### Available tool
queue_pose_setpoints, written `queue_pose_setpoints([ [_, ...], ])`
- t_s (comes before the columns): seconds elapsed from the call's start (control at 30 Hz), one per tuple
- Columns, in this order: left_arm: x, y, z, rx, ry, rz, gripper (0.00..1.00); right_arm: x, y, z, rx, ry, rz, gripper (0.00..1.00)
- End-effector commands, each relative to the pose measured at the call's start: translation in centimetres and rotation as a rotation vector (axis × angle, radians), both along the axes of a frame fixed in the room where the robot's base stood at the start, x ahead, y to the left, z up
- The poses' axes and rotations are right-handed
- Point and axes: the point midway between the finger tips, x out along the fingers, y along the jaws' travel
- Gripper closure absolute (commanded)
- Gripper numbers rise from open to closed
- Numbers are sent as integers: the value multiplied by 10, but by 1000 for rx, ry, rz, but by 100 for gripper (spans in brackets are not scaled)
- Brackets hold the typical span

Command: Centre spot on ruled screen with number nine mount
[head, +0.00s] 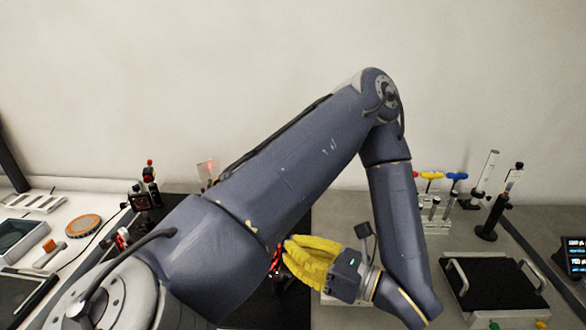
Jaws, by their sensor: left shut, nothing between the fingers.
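My left arm crosses the middle of the view, and its yellow-fingered left gripper (290,256) is shut and empty. Its fingertips point left, close beside a dark mount with red knobs (277,262); I cannot tell whether they touch. Much of that mount is hidden behind my arm and fingers. A small pale screen (207,170) with a red glow near its top stands behind my arm; its rulings are too small to read. More dark mounts with red knobs, one tall (150,172) and one lower (122,238), stand at left. No number nine is legible. My right gripper is out of view.
A dark breadboard (310,215) lies under the arm. At right are a rack with coloured T-handles (432,175), upright cylinders on dark bases (490,220) and a black tray with handles (495,285). An orange round dish (84,226) sits at left.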

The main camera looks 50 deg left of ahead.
Motion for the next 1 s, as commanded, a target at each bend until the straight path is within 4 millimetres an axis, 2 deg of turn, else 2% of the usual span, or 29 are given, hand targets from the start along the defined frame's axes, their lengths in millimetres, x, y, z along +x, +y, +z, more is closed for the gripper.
queue_pose_setpoints([
  [0.27,0,0,-1,-62,161,0,100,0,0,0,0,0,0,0],
  [1.0,0,0,-1,-297,807,7,100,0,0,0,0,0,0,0],
])
